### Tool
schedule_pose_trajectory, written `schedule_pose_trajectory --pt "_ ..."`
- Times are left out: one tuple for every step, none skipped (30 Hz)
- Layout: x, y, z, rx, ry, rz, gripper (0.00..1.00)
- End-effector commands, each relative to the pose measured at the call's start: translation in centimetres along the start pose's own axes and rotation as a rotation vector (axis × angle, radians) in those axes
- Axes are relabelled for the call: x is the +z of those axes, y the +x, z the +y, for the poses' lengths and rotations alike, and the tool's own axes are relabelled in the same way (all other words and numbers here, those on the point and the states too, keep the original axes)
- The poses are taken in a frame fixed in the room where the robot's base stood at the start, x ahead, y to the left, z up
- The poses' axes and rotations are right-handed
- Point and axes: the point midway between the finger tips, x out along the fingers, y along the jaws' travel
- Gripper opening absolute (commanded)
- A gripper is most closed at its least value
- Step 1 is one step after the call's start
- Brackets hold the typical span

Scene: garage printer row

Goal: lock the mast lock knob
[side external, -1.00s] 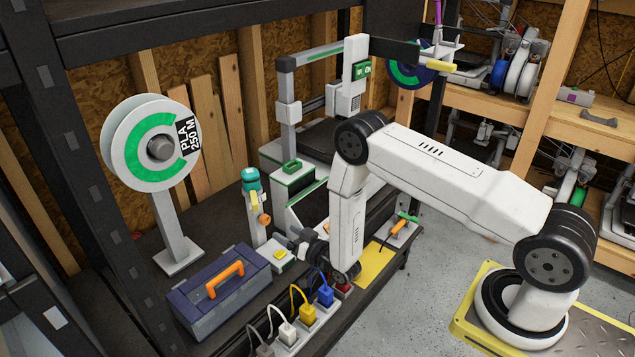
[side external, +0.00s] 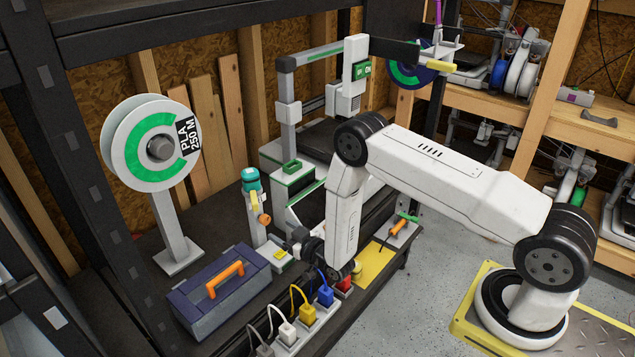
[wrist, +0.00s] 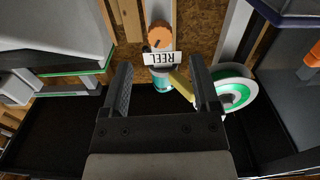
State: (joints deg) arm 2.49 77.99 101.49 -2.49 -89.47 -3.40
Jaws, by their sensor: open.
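A small grey post with a teal cap (side external: 251,180), a yellow lever (side external: 253,201) and an orange knob (side external: 264,219) stands on the bench in the side view. In the wrist view, the orange knob (wrist: 160,38) sits beyond a white REEL label, with the yellow lever (wrist: 181,84) angled beside it. Which of these is the mast lock knob cannot be told for sure. My gripper (side external: 296,240) is close to the right of the post, a little below the orange knob. In the wrist view my gripper (wrist: 160,68) is open, its fingers on either side of the label, holding nothing.
A dark blue toolbox (side external: 225,300) with an orange handle stands front left of the post. A spool stand (side external: 180,240) is behind it. A power strip (side external: 318,318) with several plugs lies along the bench's front edge. A printer (side external: 300,170) stands behind my arm.

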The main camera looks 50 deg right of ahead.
Motion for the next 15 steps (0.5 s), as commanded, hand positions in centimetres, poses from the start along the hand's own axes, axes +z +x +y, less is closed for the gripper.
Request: schedule_pose_trajectory --pt "-0.1 0.6 0.0 0.000 0.000 0.002 0.79" --pt "-0.1 0.9 0.0 0.000 0.000 0.003 0.79" --pt "-0.1 1.3 0.0 0.000 0.000 0.002 0.79" --pt "0.0 1.6 0.0 0.000 0.000 0.002 0.79" --pt "0.0 2.0 0.0 0.000 0.000 0.002 0.79" --pt "0.0 2.4 0.0 0.000 0.000 0.002 0.79" --pt "0.0 2.8 0.0 0.000 0.001 0.002 0.79" --pt "0.0 3.1 0.0 0.000 0.001 0.002 0.79" --pt "0.0 3.5 0.0 0.000 0.001 0.001 0.79" --pt "0.0 3.8 0.0 0.000 0.001 0.001 0.79" --pt "0.0 4.1 0.0 0.000 0.001 0.002 0.79" --pt "0.0 4.5 0.0 0.000 0.001 0.001 0.79" --pt "0.0 4.7 0.0 0.000 0.001 0.001 0.79" --pt "0.0 5.0 0.0 0.000 0.001 0.002 0.79" --pt "0.0 5.2 0.0 0.000 0.001 0.001 0.79"
